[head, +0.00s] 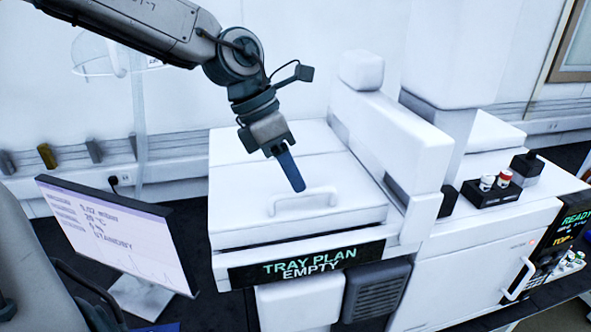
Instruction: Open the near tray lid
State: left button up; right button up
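The near tray lid (245,195) is a flat white panel on top of a white instrument, and it lies closed. A white bar handle (303,198) stands near its front edge. My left gripper (297,187) comes down from the upper left, with its blue fingers pointing down just above and behind the handle. The fingers overlap in this view, so their opening is hidden. I cannot tell whether they touch the handle. My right gripper is not in view.
A sign (307,264) reading "TRAY PLAN EMPTY" is on the instrument's front. A monitor (110,232) stands at left. A raised white arm-like housing (392,135) borders the lid's right side. A black vial holder (490,193) sits further right.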

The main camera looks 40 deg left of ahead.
pick_arm(q)
jog(key=shift+w+d+f, duration=0.1)
jog(key=shift+d+f, duration=0.25)
jog(key=shift+f, duration=0.3)
jog(key=shift+w+f, duration=0.1)
jog(key=shift+f, duration=0.25)
jog(key=shift+c, duration=0.4)
grip_shut()
jog(key=shift+r, duration=0.15)
